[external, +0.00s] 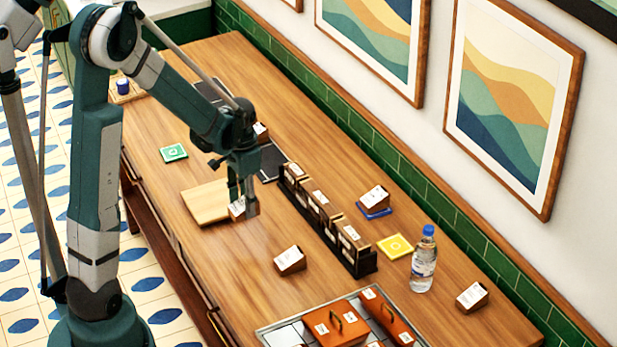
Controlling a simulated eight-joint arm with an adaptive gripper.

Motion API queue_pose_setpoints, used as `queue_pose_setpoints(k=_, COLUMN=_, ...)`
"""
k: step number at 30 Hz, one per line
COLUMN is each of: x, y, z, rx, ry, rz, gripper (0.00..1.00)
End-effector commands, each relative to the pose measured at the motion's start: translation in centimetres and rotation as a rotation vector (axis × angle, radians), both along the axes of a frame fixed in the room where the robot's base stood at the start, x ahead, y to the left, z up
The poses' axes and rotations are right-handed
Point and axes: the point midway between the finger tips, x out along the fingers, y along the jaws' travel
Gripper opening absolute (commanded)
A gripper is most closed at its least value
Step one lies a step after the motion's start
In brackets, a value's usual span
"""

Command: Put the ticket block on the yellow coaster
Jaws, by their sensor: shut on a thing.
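My gripper (243,208) is low over the counter, at the right edge of the wooden board. It is shut on a ticket block (236,207), a small brown wedge with a white face, partly hidden by the fingers. I cannot tell whether the block touches the board or counter. The yellow coaster (395,246) lies flat and bare to the right, beyond the dark rack. Similar blocks stand on the counter in front (290,260), at the far right (472,297), and on the blue coaster (376,212). Another block (261,130) shows partly behind my arm.
A long dark rack (365,266) with several boxes stands between my gripper and the yellow coaster. A water bottle (424,262) stands close right of that coaster. The wooden board (205,203), a green coaster (173,152) and a tray with orange boxes (335,325) are nearby.

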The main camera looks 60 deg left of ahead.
Motion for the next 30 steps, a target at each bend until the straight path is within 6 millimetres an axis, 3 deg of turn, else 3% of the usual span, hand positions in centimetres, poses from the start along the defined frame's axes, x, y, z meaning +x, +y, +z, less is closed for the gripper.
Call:
queue_pose_setpoints(k=8, x=1.1, y=-0.2, z=0.1, rx=0.000, ry=0.000, rz=-0.001, gripper=0.19)
queue_pose_setpoints(k=13, x=3.6, y=-0.9, z=0.2, rx=0.000, ry=0.000, rz=-0.006, gripper=0.19)
queue_pose_setpoints(k=20, x=9.7, y=-3.0, z=0.6, rx=0.000, ry=0.000, rz=-0.012, gripper=0.19)
queue_pose_setpoints(k=30, x=19.8, y=-8.4, z=1.0, rx=0.000, ry=0.000, rz=-0.019, gripper=0.19)
